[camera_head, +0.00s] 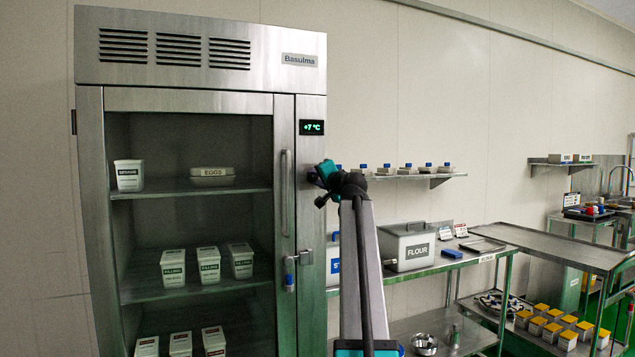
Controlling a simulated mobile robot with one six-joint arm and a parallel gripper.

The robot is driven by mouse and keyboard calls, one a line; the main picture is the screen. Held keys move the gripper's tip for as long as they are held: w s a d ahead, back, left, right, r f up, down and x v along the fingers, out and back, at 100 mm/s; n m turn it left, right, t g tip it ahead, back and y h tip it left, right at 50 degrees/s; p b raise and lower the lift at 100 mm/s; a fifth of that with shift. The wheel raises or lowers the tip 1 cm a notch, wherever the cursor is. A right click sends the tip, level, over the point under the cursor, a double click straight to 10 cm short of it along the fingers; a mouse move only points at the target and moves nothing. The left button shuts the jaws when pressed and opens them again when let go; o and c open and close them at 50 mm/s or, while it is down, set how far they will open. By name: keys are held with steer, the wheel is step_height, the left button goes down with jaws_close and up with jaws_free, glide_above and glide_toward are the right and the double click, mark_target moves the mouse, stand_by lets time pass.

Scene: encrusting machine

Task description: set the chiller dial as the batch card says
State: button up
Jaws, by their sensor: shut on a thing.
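The tall steel chiller (200,60) stands at the left. Its small display (311,127) on the right-hand panel reads +7 °C in green. My gripper (314,178) is at that panel, below the display and right of the long door handle. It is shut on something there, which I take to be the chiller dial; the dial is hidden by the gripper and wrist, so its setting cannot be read. No batch card can be read in this view.
Tubs stand on shelves behind the glass. To the right are a flour bin (406,246), small signs (445,233) on the steel table, and a wall shelf (415,177) with blue-topped items.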

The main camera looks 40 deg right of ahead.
steer(key=o, duration=1)
steer(key=shift+o, duration=0.2)
steer(key=shift+s, duration=0.1)
steer(key=v, duration=1.3)
steer(key=shift+s+a+b, duration=0.2)
steer(key=shift+s+b, duration=0.1)
steer(key=shift+b, duration=0.1)
